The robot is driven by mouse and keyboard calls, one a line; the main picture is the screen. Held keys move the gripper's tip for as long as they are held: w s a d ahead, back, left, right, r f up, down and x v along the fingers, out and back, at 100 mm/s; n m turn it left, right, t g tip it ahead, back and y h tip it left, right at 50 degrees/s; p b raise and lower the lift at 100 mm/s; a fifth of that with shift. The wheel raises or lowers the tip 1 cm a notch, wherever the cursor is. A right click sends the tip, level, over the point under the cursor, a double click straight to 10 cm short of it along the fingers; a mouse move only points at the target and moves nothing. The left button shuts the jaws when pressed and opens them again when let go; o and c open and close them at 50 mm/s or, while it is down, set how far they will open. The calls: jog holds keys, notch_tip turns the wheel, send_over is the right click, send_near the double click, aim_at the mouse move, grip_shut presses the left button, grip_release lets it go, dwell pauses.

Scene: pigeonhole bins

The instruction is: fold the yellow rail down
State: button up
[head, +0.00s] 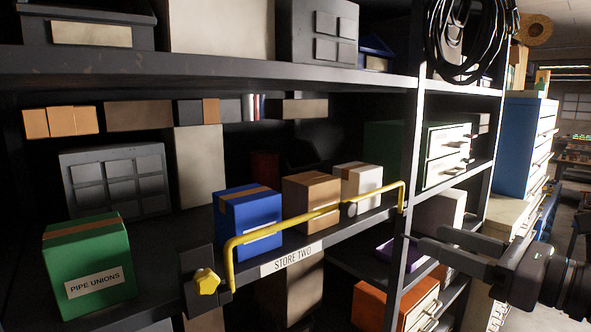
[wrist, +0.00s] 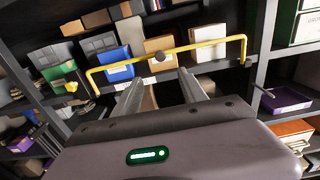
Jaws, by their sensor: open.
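The yellow rail (head: 315,216) stands raised along the front edge of the middle shelf, in front of a blue box (head: 247,220), a brown box (head: 311,200) and a white box (head: 357,182). A yellow star-shaped knob (head: 207,281) sits on a dark bracket at its left end. A dark round piece is on the rail's bar. In the wrist view the rail (wrist: 185,47) runs across, beyond the fingertips. My gripper (head: 427,240) is open and empty, at the right, in front of the shelf upright. In the wrist view my gripper (wrist: 160,80) points toward the rail, apart from it.
A green box (head: 90,266) labelled PIPE UNIONS stands left of the knob. A STORE TWO label (head: 291,258) is on the shelf edge. A dark upright (head: 411,150) rises near the rail's right end. An orange drawer box (head: 398,306) is below.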

aim_at(352, 210)
jog(key=p+x, duration=0.2)
jog(key=x, duration=1.4)
jog(key=shift+w+a+f+p, duration=0.1)
jog(key=shift+w+a+p, duration=0.1)
jog(key=shift+w+p, duration=0.15)
jog(key=shift+c, duration=0.2)
grip_shut()
